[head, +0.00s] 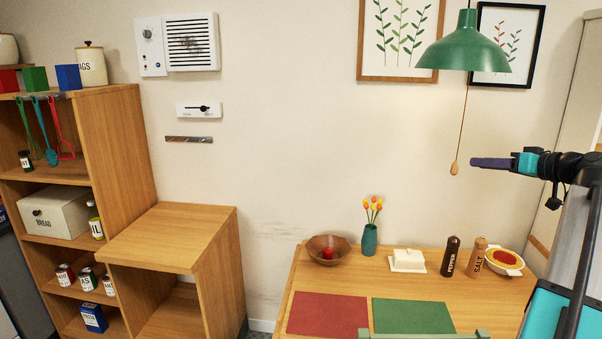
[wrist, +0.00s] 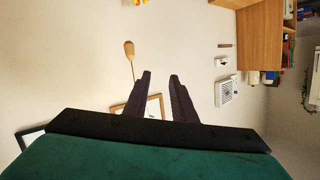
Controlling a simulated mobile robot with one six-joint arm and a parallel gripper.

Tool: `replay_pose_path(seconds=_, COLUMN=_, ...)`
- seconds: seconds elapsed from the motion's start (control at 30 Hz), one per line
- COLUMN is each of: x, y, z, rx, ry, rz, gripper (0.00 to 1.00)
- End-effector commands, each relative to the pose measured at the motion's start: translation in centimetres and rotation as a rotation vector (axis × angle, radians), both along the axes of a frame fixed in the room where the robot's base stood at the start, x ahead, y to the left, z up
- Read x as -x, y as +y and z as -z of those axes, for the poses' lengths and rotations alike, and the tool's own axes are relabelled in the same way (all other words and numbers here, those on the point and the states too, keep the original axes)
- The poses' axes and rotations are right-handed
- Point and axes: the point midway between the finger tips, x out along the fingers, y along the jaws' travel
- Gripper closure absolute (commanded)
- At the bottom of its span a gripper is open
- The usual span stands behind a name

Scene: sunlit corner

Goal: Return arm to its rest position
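My gripper (head: 476,162) reaches in from the right in the head view, above the table and level with the lamp cord's wooden knob (head: 454,168). In the wrist view my gripper's two dark fingers (wrist: 160,75) stand apart with nothing between them. The knob (wrist: 129,48) hangs just left of the fingers there, apart from them. In the head view there is a small gap between the fingertips and the knob. My arm runs from the gripper to the right edge of the picture.
A green lamp (head: 466,47) hangs above the gripper. The wooden table (head: 472,311) below holds a bowl (head: 318,253), a vase (head: 369,240), a butter dish (head: 407,262), pepper (head: 450,257) and salt (head: 477,258) mills. A tall pale unit (head: 563,130) stands behind my arm.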

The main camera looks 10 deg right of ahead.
Motion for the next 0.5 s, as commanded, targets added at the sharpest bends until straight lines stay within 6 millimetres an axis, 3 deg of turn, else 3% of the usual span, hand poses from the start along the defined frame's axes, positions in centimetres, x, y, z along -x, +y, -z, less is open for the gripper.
replay_pose_path(seconds=0.03, x=-1.2, y=1.4, z=2.3, rx=-0.020, ry=0.033, rz=-0.009, gripper=0.76)
replay_pose_path(seconds=0.2, x=-4.7, y=5.1, z=9.1, rx=-0.074, ry=0.149, rz=-0.025, gripper=0.76)
replay_pose_path(seconds=0.5, x=-9.0, y=13.1, z=21.0, rx=-0.135, ry=0.362, rz=-0.049, gripper=0.76)
